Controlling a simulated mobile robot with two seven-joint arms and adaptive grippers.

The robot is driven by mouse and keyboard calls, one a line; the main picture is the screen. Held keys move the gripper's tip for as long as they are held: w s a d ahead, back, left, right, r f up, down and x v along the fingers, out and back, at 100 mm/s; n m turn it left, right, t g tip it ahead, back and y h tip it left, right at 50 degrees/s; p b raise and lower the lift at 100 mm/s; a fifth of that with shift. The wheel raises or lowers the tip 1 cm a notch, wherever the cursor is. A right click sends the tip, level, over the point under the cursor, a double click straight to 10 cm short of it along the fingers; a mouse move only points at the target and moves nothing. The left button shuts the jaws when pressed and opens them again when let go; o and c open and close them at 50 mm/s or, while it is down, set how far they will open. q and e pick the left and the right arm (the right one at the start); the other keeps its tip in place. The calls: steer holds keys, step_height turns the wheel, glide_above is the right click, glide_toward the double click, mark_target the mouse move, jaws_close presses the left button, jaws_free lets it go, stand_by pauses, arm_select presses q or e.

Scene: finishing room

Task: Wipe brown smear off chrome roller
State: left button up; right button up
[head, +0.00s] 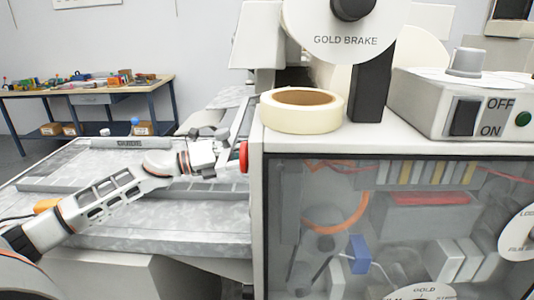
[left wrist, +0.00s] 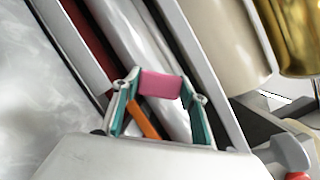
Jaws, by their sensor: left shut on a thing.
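My left gripper (head: 222,142) reaches in from the left at the machine's left side, close to a red round knob (head: 243,156). In the left wrist view, the left gripper (left wrist: 160,90) is shut on a pink pad (left wrist: 160,83), with an orange strip (left wrist: 145,119) between the teal-lined fingers. A shiny silver cylinder, seemingly the chrome roller (left wrist: 138,42), runs diagonally behind the pad. I cannot tell whether the pad touches it. No brown smear can be made out; the pad and fingers hide part of the roller. My right gripper is not in view.
A cream roller (left wrist: 222,40) and a gold roller (left wrist: 300,38) lie to the right of the silver one. The machine cabinet (head: 256,190) blocks the right side, with a tape roll (head: 275,118) on top. A workbench (head: 90,92) stands far left.

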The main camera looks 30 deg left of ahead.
arm_select(q)
steer(key=shift+s+a+r, duration=0.2)
steer(key=shift+s+a, duration=0.15)
steer(key=shift+a, duration=0.3)
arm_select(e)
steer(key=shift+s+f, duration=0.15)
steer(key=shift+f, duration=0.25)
arm_select(q)
steer(key=shift+s+a+r+b, duration=0.15)
steer(key=shift+s+a+b, duration=0.2)
steer(key=shift+a, duration=0.35)
steer(key=shift+s+a+r+b, duration=0.15)
steer(key=shift+s+a+b, duration=0.15)
steer(key=shift+a, duration=0.35)
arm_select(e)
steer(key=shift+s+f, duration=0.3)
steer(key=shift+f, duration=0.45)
arm_select(q)
steer(key=shift+s, duration=0.1)
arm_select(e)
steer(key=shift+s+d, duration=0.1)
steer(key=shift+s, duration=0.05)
